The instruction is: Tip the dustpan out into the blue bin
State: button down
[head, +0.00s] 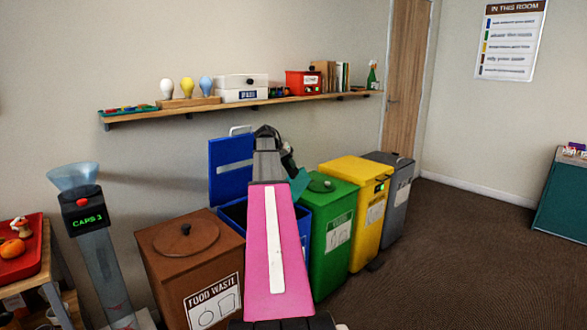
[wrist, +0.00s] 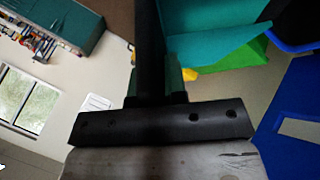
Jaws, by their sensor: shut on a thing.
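My gripper (wrist: 154,88) is shut on the dark handle of the teal dustpan (wrist: 215,38) in the wrist view. In the head view a small teal part of the dustpan (head: 299,184) shows beside my arm, over the right side of the blue bin (head: 235,214). The bin's blue lid (head: 230,172) stands open against the wall. My pink arm hides much of the bin and most of the dustpan. The blue bin also shows at the right of the wrist view (wrist: 295,105). I cannot tell whether anything lies in the dustpan.
A closed brown food waste bin (head: 190,250) stands left of the blue bin. Closed green (head: 333,235), yellow (head: 352,170) and grey (head: 390,205) bins stand to its right. A loaded shelf (head: 240,103) runs above. Carpet at the right is clear.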

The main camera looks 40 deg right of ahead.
jog(key=shift+w+a+r, duration=0.3)
jog(key=shift+w, duration=0.25)
jog(key=shift+w+a+r+n+g+h, duration=0.2)
jog(key=shift+w+a+g+h, duration=0.25)
jog(key=shift+w, duration=0.35)
jog(key=shift+w+a+r+n+g+h, duration=0.1)
jog(key=shift+w+a+r+g+h, duration=0.25)
jog(key=shift+w+a, duration=0.35)
jog(key=shift+w+a+r+n+g+h, duration=0.1)
jog(key=shift+w+a+g+h, duration=0.1)
jog(key=shift+w+a+g, duration=0.5)
jog(key=shift+w+d, duration=0.15)
dwell(0.3)
jog(key=shift+t, duration=0.3)
